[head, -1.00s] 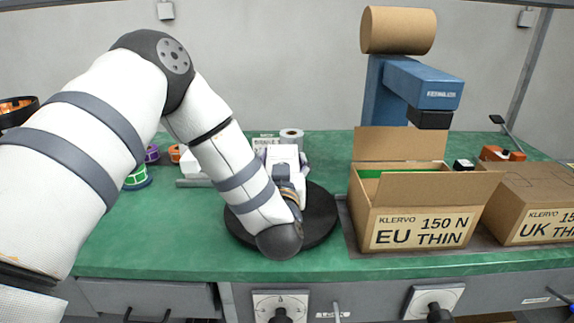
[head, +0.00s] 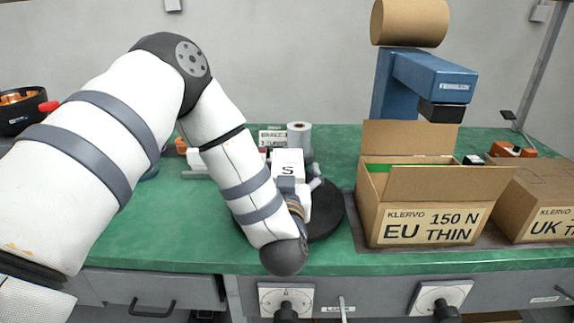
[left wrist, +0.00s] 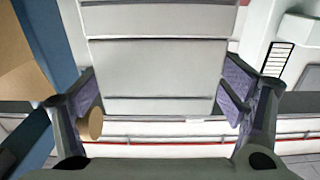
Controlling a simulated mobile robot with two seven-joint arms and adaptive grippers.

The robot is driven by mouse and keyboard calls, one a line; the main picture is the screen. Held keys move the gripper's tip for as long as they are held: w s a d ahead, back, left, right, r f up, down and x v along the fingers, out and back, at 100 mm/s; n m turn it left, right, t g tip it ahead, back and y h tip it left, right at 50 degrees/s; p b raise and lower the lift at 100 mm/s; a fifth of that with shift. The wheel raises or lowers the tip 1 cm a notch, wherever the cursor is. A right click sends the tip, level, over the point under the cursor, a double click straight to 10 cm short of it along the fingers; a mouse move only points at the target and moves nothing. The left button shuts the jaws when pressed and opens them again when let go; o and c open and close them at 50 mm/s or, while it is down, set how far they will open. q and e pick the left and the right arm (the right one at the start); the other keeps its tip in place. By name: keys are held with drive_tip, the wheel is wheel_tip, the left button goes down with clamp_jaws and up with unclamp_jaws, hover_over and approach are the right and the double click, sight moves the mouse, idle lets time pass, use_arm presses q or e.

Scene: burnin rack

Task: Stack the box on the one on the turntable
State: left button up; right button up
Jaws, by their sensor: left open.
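A white box with a black S mark (head: 288,163) shows behind my left gripper, over the black turntable (head: 333,222). Its lower part is hidden by the gripper and wrist, so I cannot tell whether a second box lies under it. My left gripper (head: 303,182) is open near this box, its fingers pointing away from me. The left wrist view shows its two fingers (left wrist: 163,100) spread apart. My right gripper is not in view.
An open carton marked EU THIN (head: 380,225) stands right of the turntable, with a UK carton (head: 535,205) beside it. A blue machine (head: 430,75) rises behind them. A white roll (head: 299,136) stands behind the turntable. Green bench (head: 170,235) is clear at front left.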

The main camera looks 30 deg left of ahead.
use_arm(q)
drive_tip(key=p+v, duration=0.1)
drive_tip(key=v, duration=0.9)
drive_tip(key=shift+w+r, duration=0.1)
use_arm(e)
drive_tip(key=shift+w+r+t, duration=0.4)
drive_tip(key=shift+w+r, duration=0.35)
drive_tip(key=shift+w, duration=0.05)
